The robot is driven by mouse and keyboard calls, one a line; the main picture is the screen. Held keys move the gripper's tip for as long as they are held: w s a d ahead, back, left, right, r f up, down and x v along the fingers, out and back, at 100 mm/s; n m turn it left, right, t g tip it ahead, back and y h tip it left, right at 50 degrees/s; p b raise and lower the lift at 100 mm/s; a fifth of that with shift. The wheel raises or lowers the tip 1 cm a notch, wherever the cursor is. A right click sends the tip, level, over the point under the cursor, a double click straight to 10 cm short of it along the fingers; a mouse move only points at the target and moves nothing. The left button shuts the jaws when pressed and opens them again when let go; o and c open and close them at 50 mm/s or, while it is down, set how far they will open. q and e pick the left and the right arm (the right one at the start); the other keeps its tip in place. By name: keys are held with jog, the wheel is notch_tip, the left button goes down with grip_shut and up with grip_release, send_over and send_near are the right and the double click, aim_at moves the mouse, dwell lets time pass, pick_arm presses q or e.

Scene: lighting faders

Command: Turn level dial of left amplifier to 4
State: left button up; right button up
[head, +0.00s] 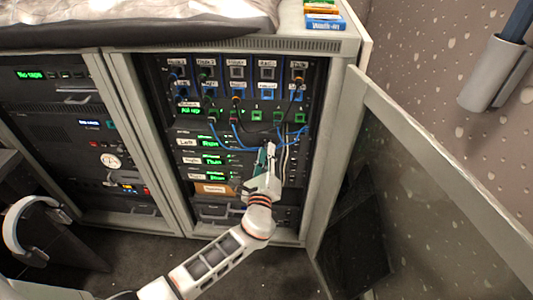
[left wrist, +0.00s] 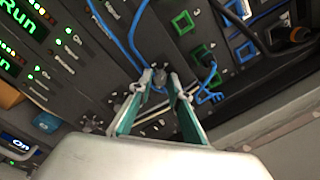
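The left amplifier (head: 211,143) is a dark rack unit labelled "Left" with a green display reading "Run". It sits below the blue patch panel. My left gripper (head: 266,150) is at the right part of the amplifier rows and hides what lies behind it in the head view. In the left wrist view, its green-lined fingertips (left wrist: 161,80) stand on either side of a small grey knob (left wrist: 158,76), which looks like a level dial. The fingers look apart; contact is not clear. The dial's setting is unreadable. My right gripper is not in view.
Blue cables (head: 229,146) hang close above the gripper. A second amplifier (head: 211,159) sits just below, with another knob (left wrist: 93,124) near the fingers. An open cabinet door (head: 448,180) stands at the right. The neighbouring rack (head: 75,127) is at the left.

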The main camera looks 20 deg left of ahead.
pick_arm(q)
jog(key=shift+o, duration=0.6)
jog(key=shift+s, duration=0.15)
jog(key=v, duration=1.1)
jog(key=shift+s, duration=0.35)
jog(key=shift+d+f, duration=0.1)
jog(key=shift+d, duration=0.05)
